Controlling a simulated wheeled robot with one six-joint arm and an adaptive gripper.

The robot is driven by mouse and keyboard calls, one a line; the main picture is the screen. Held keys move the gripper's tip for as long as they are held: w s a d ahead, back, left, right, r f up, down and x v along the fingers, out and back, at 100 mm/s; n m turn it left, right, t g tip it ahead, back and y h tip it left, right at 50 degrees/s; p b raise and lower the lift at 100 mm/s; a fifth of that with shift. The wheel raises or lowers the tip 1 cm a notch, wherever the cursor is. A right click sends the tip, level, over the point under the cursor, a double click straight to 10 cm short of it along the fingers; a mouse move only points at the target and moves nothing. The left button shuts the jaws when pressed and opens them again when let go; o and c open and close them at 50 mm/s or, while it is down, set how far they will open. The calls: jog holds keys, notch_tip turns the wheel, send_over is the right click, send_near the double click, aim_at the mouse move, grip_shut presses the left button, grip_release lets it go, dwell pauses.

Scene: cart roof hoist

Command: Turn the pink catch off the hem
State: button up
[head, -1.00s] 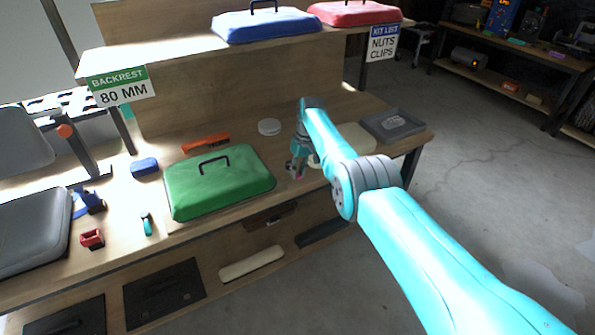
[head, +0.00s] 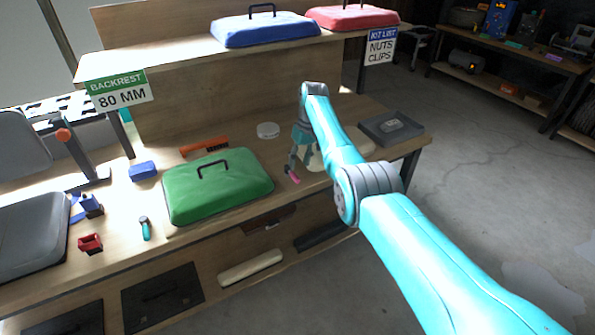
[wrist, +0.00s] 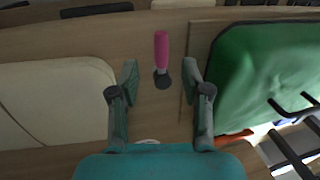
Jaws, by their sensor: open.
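The pink catch (wrist: 161,52) is a short pink bar on a dark round pivot (wrist: 162,81). In the head view the catch (head: 292,177) lies near the bench's front edge, right of the green cover (head: 218,186). In the wrist view the bar points away from my gripper, roughly along the near side of the green cover (wrist: 262,75), with a wooden gap between them. My gripper (wrist: 160,78) is open and empty, one finger on each side of the pivot, touching neither as far as I see. In the head view my gripper (head: 298,160) is small and partly hidden by my arm.
A cream pad (wrist: 55,103) lies on the gripper's other side. An orange-handled brush (head: 204,146), a white round tin (head: 268,130) and a grey tray (head: 392,128) stand further back. The upper shelf holds blue (head: 264,30) and red (head: 352,17) covers.

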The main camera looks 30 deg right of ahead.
notch_tip(320, 180, up, 6)
jog(key=d, duration=0.1)
jog(key=shift+d, duration=0.1)
dwell(0.6)
